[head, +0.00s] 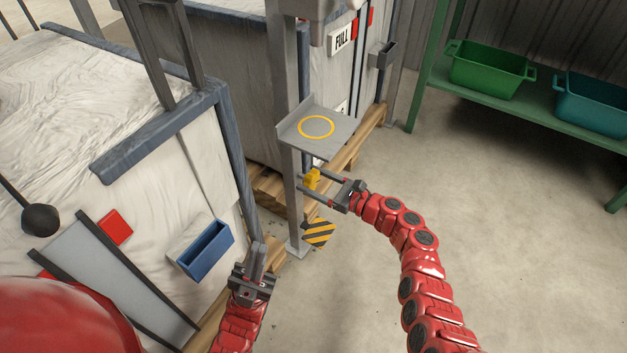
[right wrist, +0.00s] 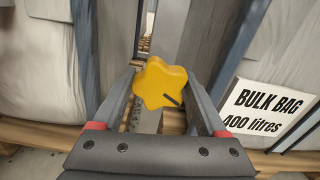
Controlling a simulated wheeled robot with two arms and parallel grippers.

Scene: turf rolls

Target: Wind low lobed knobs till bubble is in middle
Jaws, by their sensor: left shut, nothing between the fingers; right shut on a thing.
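A yellow lobed knob (head: 311,178) sits on the grey upright post, below a small grey shelf (head: 340,131) marked with a yellow ring. My right gripper (head: 314,182) is shut on this knob, with a finger on either side. In the right wrist view the knob (right wrist: 158,80) shows rounded lobes and a short dark line at its lower right. My left gripper (head: 259,246) is shut and empty, pointing up beside the blue-edged bag, apart from the knob. I cannot make out a bubble in either view.
A blue open box (head: 204,250) is on the near white bag's side, close to my left gripper. A black-and-yellow striped patch (head: 318,233) is low by the post. Green (head: 488,70) and teal (head: 590,103) bins stand on a green rack. Floor at right is clear.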

